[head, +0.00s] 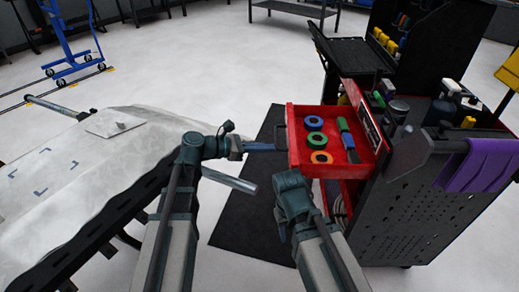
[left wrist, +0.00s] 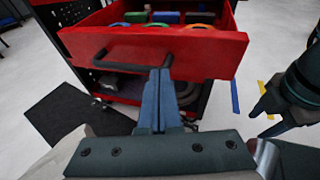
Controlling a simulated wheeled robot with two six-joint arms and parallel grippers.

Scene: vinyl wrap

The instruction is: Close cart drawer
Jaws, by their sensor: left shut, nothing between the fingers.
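The red cart drawer (head: 297,160) is pulled out from the cart (head: 408,215), with colored tape rolls and small items inside. In the left wrist view, the drawer front (left wrist: 200,52) faces me and carries a black bar handle (left wrist: 128,58). My left gripper (head: 279,147) is shut and empty, with its blue fingers pointing at the drawer front. Its fingertips (left wrist: 159,73) overlap the handle's right end in the wrist view; I cannot tell whether they touch.
A purple cloth (head: 478,165) hangs on the cart's right side. Bottles and tools crowd the cart top. A covered table (head: 60,190) stands at left. A dark mat (head: 245,215) lies on the floor, with open floor beyond.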

